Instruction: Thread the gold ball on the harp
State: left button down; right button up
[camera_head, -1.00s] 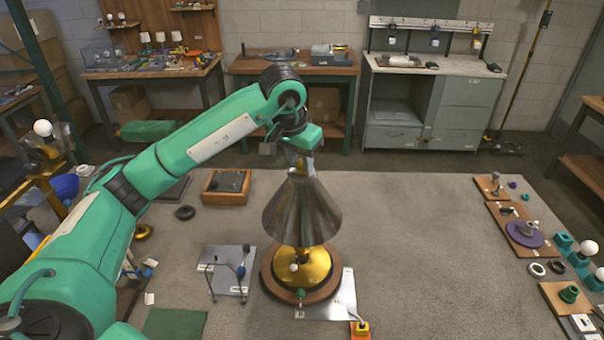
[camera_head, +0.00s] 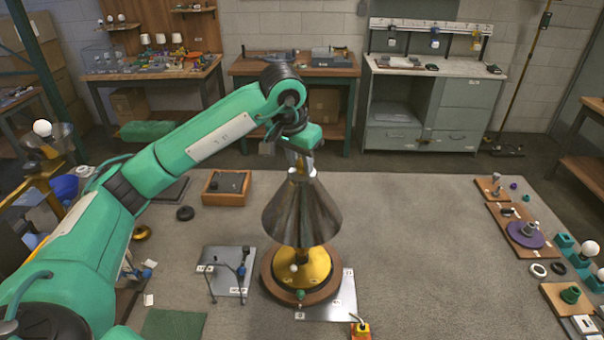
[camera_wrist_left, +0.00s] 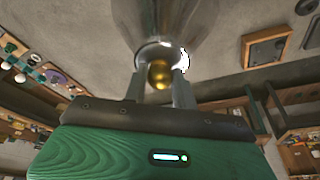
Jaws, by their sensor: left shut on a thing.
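The lamp stands on the table with a round wooden base and a gold dome (camera_head: 301,268). Its grey metal cone shade (camera_head: 301,215) sits above the dome and hides the harp. My left gripper (camera_head: 301,172) points down at the top of the shade. In the left wrist view the gold ball (camera_wrist_left: 160,74) lies between the two fingers of my left gripper (camera_wrist_left: 160,80), which is shut on it. The ball is at the shade's top ring (camera_wrist_left: 158,50). I cannot tell whether it touches the harp's tip. My right gripper is not in view.
A grey plate with a dark wire stand (camera_head: 228,270) lies left of the lamp. Boards with parts (camera_head: 520,232) line the right edge. The table between is clear.

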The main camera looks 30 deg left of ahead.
pick_arm(q)
jog(key=shift+s+f, duration=0.1)
jog(key=shift+f, duration=0.15)
jog(key=shift+f+m+b, duration=0.15)
jog(key=shift+m+b, duration=0.45)
jog(key=shift+m+h+b, duration=0.4)
jog(key=shift+m+b, duration=0.05)
jog(key=shift+m, duration=0.45)
jog(key=shift+f+m+g+b, duration=0.1)
jog(key=shift+m+g+b, duration=0.2)
jog(key=shift+m+b, duration=0.25)
jog(key=shift+m+h+b, duration=0.3)
jog(key=shift+m, duration=0.55)
jog(key=c, duration=1.3)
grip_release()
jog(key=shift+r, duration=0.2)
jog(key=shift+o, duration=0.2)
jog(key=shift+a, duration=0.1)
